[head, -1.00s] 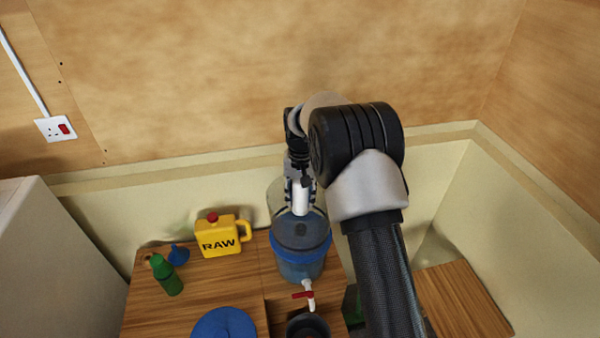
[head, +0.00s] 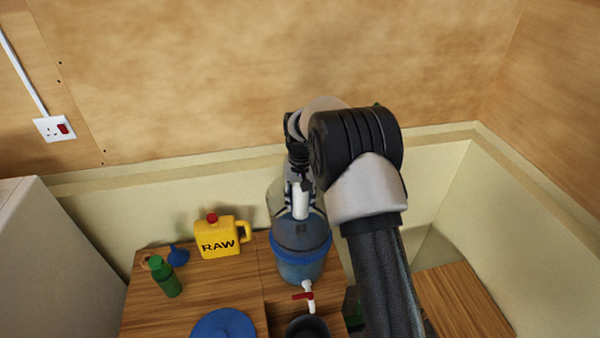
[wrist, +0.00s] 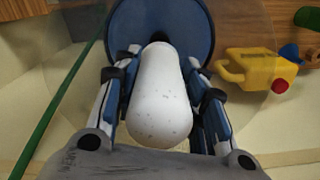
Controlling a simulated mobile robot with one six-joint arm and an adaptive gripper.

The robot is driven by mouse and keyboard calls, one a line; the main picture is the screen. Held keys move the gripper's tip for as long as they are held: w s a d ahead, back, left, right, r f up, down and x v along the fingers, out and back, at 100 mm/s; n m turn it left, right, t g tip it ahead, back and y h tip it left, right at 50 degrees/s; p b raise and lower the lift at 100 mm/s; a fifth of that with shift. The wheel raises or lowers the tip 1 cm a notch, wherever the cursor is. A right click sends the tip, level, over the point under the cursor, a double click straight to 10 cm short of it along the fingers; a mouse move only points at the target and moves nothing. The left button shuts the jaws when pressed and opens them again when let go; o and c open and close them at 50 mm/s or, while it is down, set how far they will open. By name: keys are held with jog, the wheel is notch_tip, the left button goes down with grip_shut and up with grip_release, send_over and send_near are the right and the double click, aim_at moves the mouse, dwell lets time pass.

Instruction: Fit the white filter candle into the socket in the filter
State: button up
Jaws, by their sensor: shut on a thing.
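The white filter candle (head: 300,201) is upright in my gripper (head: 301,190), over the filter (head: 300,260). The filter has a clear upper part, a blue band and a white tap with a red lever (head: 304,296). In the wrist view the candle (wrist: 160,95) fills the middle, with the fingers of my gripper (wrist: 162,100) shut on both sides of it. The filter's blue floor (wrist: 190,22) lies beyond the candle. A dark spot shows beside the candle's far end; whether the candle touches the socket cannot be told.
A yellow RAW jug (head: 219,238) with a red cap stands left of the filter. A dark pot (head: 308,327) sits below the tap.

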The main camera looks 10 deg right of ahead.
aim_at(301, 216)
jog(key=shift+f+b, duration=2.2)
jog(key=shift+f, duration=1.6)
dwell(1.3)
jog(key=o, duration=1.3)
notch_tip(301, 216, up, 12)
jog(key=s+r+t+b, duration=0.1)
jog(key=s+r+b, duration=0.1)
jog(key=s+r, duration=0.6)
jog(key=s+r+n+t+b, duration=0.15)
jog(key=s+r, duration=0.25)
jog(key=s, duration=0.6)
jog(key=s+f+b, duration=0.1)
jog(key=s+f, duration=0.1)
jog(key=s, duration=0.4)
jog(key=s+f+n+t+b, duration=0.1)
jog(key=s+f, duration=0.1)
jog(key=s, duration=0.5)
jog(key=s+f+n+t+b, duration=0.1)
jog(key=s+f+b, duration=0.1)
jog(key=s, duration=0.5)
jog(key=shift+f, duration=0.3)
